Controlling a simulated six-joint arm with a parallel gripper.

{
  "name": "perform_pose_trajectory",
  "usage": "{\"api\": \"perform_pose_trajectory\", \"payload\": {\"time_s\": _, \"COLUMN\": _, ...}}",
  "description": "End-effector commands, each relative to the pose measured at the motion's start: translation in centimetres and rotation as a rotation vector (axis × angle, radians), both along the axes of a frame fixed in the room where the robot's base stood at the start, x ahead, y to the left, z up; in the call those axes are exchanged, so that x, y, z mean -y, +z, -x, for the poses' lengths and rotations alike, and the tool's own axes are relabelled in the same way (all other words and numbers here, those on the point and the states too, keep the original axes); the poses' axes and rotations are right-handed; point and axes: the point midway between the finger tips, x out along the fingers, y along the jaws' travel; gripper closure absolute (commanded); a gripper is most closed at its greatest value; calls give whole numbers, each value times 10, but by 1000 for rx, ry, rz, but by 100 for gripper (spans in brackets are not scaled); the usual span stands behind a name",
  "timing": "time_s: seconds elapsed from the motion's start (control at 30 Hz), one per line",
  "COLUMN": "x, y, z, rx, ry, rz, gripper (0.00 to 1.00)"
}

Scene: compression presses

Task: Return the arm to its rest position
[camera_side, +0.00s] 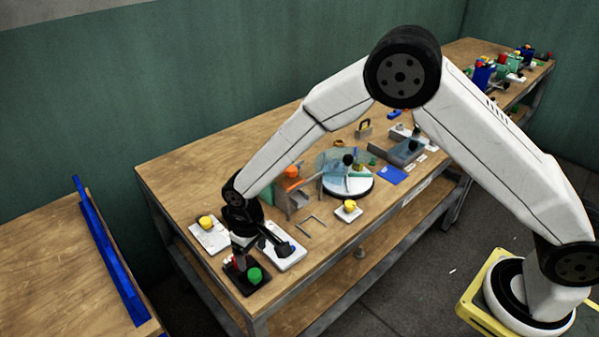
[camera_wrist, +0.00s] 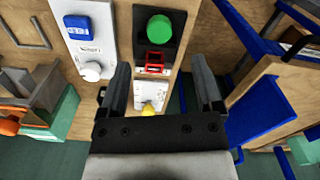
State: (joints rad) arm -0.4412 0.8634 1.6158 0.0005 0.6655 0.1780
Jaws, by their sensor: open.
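My gripper (camera_wrist: 161,88) is open in the wrist view, its two dark fingers spread apart with no object held between them. In the side view my arm reaches out to the left, and my gripper hangs low over the near left corner of the workbench (camera_side: 165,178). A black control box with a green button (camera_side: 254,275) lies just below it there. In the wrist view the green button (camera_wrist: 159,28) and a red frame (camera_wrist: 155,61) on this box show ahead of the fingers. Whether a finger touches the box cannot be told.
Beside the box is a white panel with a blue switch (camera_wrist: 78,27) and white knob. White plates with yellow buttons (camera_side: 207,223) (camera_side: 349,206) lie on the bench. A round fixture with a clear guard (camera_side: 347,185) stands mid-bench. Blue rails (camera_side: 108,250) edge the left table.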

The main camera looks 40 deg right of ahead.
Motion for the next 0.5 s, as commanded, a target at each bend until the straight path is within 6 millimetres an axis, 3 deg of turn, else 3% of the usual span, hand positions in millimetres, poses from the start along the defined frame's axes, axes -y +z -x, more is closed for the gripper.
{"api": "perform_pose_trajectory", "payload": {"time_s": 0.5, "x": 9, "y": 8, "z": 1, "rx": 8, "ry": -11, "rz": -4, "gripper": 16}}
